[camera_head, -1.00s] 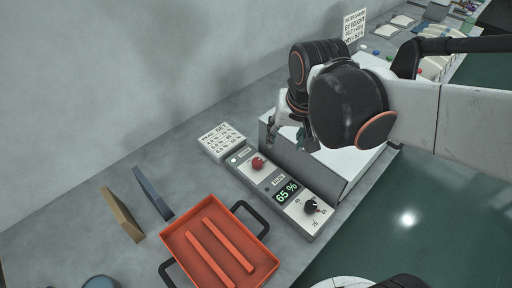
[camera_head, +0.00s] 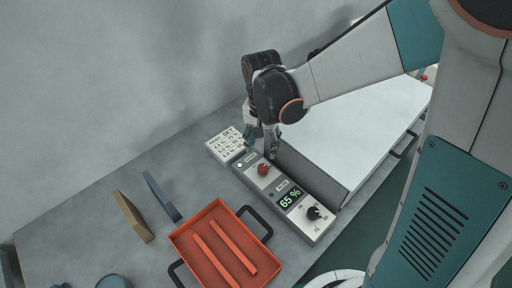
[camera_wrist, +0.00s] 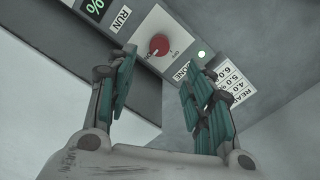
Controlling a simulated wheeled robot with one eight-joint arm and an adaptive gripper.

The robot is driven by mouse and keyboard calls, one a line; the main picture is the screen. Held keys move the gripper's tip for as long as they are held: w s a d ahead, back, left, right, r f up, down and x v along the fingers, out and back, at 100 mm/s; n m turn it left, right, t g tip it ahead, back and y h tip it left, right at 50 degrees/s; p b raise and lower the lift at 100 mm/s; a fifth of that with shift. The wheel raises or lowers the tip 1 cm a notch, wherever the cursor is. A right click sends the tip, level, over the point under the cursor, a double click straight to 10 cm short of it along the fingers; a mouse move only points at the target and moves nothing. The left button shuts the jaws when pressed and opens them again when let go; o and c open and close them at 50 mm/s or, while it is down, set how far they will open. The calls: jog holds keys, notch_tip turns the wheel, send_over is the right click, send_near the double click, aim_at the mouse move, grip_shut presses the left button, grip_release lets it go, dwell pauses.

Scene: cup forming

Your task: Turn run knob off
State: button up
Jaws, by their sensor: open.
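The red run knob (camera_head: 263,169) sits on the grey control panel (camera_head: 320,233), near the panel's upper-left end. It also shows in the wrist view as a round red knob (camera_wrist: 159,45) with a RUN label beside it. My gripper (camera_head: 262,148) is just behind and above the knob in the head view. In the wrist view my gripper (camera_wrist: 157,75) has its two teal fingers spread apart with nothing between them, and the knob lies beyond the fingertips. A small light (camera_wrist: 201,54) glows on the panel next to the knob.
A display (camera_head: 290,199) reads 65 %, with a black knob (camera_head: 314,213) beyond it. A white-topped box (camera_head: 345,125) stands close behind the panel. A printed card (camera_head: 225,143) lies left of it. An orange tray (camera_head: 183,238) holding two bars is in front.

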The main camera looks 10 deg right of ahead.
aim_at(262, 167)
notch_tip(262, 167, down, 10)
jog(key=b, duration=0.3)
jog(key=shift+d+f, duration=0.1)
jog(key=shift+f, duration=0.1)
jog(key=shift+c, duration=0.6)
jog(key=c, duration=1)
